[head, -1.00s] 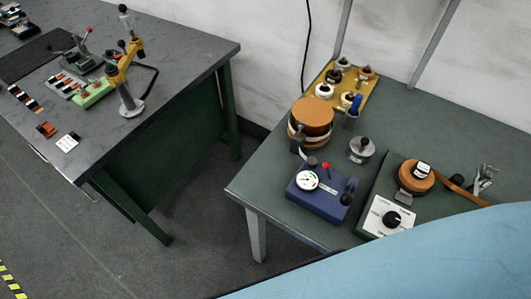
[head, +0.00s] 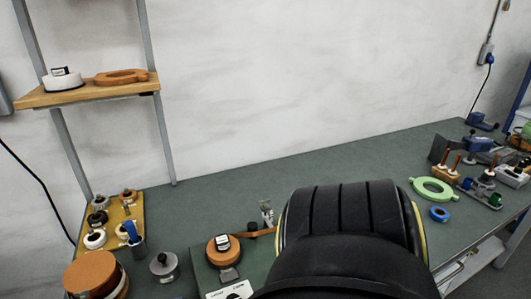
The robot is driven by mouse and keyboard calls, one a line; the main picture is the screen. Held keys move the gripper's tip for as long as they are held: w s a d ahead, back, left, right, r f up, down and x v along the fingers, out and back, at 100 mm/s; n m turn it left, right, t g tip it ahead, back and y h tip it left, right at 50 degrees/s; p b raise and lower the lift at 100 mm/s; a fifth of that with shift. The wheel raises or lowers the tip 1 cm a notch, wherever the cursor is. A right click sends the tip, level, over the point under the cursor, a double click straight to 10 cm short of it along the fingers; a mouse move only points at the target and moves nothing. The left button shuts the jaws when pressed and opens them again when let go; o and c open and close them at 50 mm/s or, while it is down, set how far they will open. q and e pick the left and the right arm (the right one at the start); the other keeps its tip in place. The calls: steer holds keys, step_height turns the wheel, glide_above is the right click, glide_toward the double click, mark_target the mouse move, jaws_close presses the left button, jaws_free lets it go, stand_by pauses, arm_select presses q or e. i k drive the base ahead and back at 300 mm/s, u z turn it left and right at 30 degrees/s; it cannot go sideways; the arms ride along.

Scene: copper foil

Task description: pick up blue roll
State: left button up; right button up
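A small blue roll (head: 439,214), a ring with an open middle, lies flat on the green-grey bench (head: 300,178) at the right in the head view. It lies just in front of a larger light green ring (head: 433,189). Neither of my grippers shows in the view. A large black rounded part, which looks like my own arm, fills the bottom middle and hides the bench behind it. Nothing is seen touching the blue roll.
A yellow rack (head: 127,211) with small spools, an orange-brown roll stack (head: 92,273) and a grey weight (head: 164,266) stand at the left. A wooden shelf (head: 120,92) hangs above. Several tools and a copper-rod block (head: 447,173) crowd the right end. The bench's back middle is clear.

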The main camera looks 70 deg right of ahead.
mark_target(444, 215)
steer(key=z, duration=3.75)
